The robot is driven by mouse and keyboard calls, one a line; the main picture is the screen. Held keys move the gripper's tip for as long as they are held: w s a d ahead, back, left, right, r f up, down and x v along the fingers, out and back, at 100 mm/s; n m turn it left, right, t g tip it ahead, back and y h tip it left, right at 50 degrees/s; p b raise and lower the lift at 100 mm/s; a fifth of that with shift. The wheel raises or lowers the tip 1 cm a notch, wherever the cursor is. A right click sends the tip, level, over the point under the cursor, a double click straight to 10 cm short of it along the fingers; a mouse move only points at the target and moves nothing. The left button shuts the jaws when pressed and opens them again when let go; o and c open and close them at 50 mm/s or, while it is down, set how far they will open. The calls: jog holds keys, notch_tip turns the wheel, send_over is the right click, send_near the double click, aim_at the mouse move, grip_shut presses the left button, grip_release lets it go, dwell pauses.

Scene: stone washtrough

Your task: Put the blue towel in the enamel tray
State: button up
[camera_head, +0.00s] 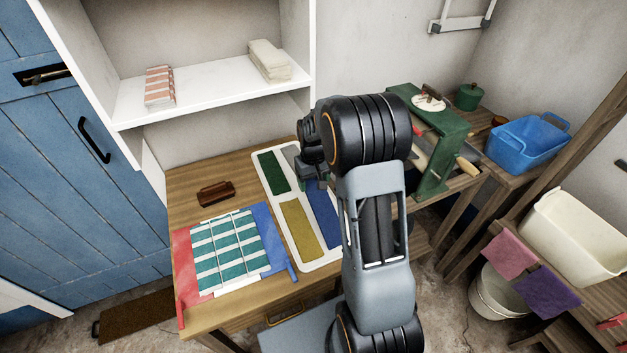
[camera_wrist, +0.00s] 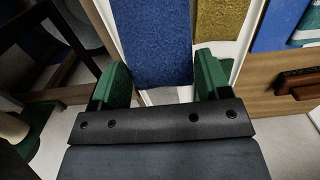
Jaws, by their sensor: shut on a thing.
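The blue towel (camera_head: 325,218) lies flat and lengthwise along the right side of the white enamel tray (camera_head: 284,228), beside a mustard towel (camera_head: 297,224). My gripper (camera_head: 318,182) is low over the tray at the blue towel's far end, partly hidden by my own arm. Whether the whole towel rests on the tray floor is unclear.
A green towel (camera_head: 273,171) lies in the tray too. A striped teal cloth (camera_head: 225,248) lies left of it, with a brown brush (camera_head: 216,192) behind. A green mangle (camera_head: 440,140) and a blue tub (camera_head: 527,143) stand at the right. A white shelf (camera_head: 210,85) rises behind.

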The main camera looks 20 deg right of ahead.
jog(key=shift+f, duration=0.15)
jog(key=o, duration=0.8)
notch_tip(320, 180, up, 12)
jog(key=s+a+r+t, duration=0.1)
jog(key=s+a, duration=0.3)
jog(key=s, duration=0.5)
jog(key=s+a+r+t, duration=0.1)
jog(key=s+a+t, duration=0.2)
jog(key=s, duration=0.7)
jog(key=shift+a+b, duration=0.35)
jog(key=shift+a, duration=0.45)
